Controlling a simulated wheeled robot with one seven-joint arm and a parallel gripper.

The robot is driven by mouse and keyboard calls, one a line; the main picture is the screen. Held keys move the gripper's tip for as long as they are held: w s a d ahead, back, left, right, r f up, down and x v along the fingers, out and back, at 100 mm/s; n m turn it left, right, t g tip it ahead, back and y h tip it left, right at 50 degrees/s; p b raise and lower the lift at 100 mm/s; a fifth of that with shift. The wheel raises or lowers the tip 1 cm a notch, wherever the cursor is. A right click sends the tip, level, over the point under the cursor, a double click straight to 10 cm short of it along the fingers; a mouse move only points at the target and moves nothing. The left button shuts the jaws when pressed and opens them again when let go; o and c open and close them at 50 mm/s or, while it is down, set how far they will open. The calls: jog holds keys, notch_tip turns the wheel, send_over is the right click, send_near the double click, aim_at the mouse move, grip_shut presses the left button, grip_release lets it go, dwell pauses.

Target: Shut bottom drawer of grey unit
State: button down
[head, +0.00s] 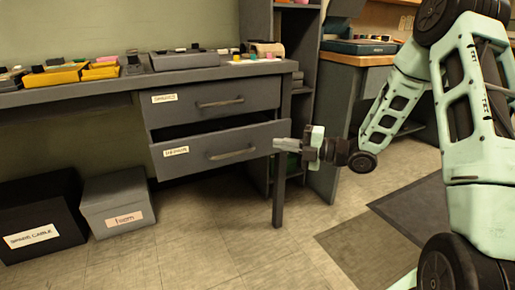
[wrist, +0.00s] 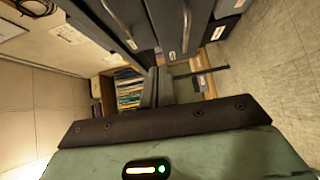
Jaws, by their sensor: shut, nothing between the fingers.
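The grey unit (head: 217,74) is set under the workbench and has two labelled drawers with bar handles. Its bottom drawer (head: 191,160) is pulled out, with a dark gap above its front. The top drawer (head: 190,105) looks shut. My gripper (head: 277,146) is shut and empty, its fingers pointing left at the right end of the bottom drawer's front. I cannot tell whether they touch it. In the wrist view the fingers (wrist: 156,78) show beside the bottom drawer's front (wrist: 165,22) and its handle (wrist: 187,28).
A black box (head: 42,215) and a grey box (head: 117,205) stand on the floor at left. A bench leg (head: 279,195) is just below my gripper. Trays and small items cover the benchtop. Floor in front of the drawers is clear.

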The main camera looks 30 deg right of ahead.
jog(key=b, duration=0.5)
send_near(233, 131)
jog(key=x, duration=0.4)
jog(key=shift+s+a+f, duration=0.1)
jog(key=shift+a+f, duration=0.15)
jog(key=shift+a, duration=0.35)
jog(key=shift+w+r, duration=0.15)
jog(key=shift+w, duration=0.6)
